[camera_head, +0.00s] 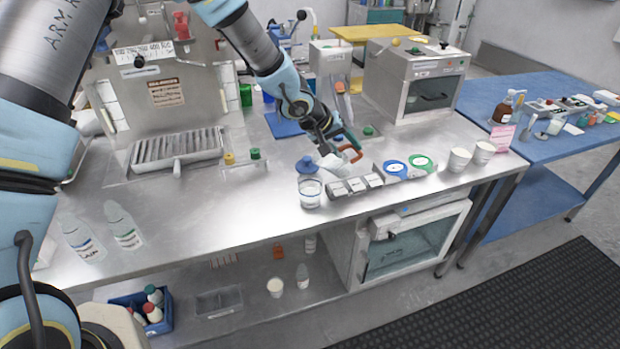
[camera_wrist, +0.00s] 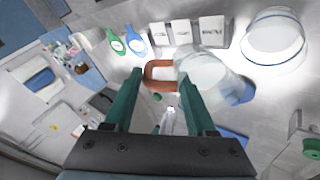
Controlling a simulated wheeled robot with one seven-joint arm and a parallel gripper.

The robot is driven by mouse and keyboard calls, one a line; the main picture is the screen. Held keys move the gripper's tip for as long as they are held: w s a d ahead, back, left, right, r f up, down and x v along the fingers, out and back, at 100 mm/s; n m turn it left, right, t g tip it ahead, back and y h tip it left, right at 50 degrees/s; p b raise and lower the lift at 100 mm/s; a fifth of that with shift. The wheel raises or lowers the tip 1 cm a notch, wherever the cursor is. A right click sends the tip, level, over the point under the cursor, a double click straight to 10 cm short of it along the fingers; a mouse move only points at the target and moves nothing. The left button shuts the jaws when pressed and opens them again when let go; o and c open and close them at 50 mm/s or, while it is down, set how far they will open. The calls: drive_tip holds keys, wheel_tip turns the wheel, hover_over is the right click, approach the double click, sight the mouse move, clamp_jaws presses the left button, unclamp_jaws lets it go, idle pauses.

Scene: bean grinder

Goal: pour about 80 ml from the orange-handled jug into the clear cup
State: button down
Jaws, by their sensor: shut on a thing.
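The clear cup (camera_head: 310,193) stands upright on the steel counter; it also shows at the upper right of the wrist view (camera_wrist: 274,40). The pale, translucent jug (camera_head: 332,163) is in the air just right of the cup and looks tilted toward it. Its orange handle (camera_head: 351,153) is on the right, and the jug body also shows in the wrist view (camera_wrist: 205,72). My gripper (camera_head: 343,147) is shut on the handle, with its green fingers (camera_wrist: 161,78) on either side of it. I cannot make out a stream or the level in the cup.
A blue-topped item (camera_head: 307,165) stands close behind the cup.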

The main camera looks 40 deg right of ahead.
drive_tip(key=shift+a+r+h, duration=0.25)
drive_tip(key=shift+a+h, duration=0.2)
drive_tip(key=shift+h, duration=0.15)
drive_tip(key=shift+f+h+b, duration=0.15)
drive_tip(key=shift+h+b, duration=0.15)
drive_tip(key=shift+b, duration=0.1)
drive_tip(key=shift+w, duration=0.1)
drive_tip(key=b, duration=0.2)
drive_tip(key=shift+a+f+h+b, duration=0.25)
drive_tip(key=shift+h+b, duration=0.05)
drive_tip(key=shift+h, duration=0.1)
drive_tip(key=shift+r+b, duration=0.2)
drive_tip(key=shift+b, duration=0.35)
drive_tip(key=shift+a+r+g+h+b, duration=0.2)
drive_tip(key=shift+a+h+b, duration=0.4)
drive_tip(key=shift+b, duration=1.5)
drive_tip(key=shift+a+r+g+h+b, duration=0.2)
drive_tip(key=shift+h+b, duration=0.6)
drive_tip(key=shift+b, duration=1.3)
drive_tip(key=shift+a+r, duration=0.1)
drive_tip(key=shift+r, duration=0.05)
drive_tip(key=shift+a+h+b, duration=0.15)
drive_tip(key=shift+h+b, duration=0.15)
drive_tip(key=shift+b, duration=0.45)
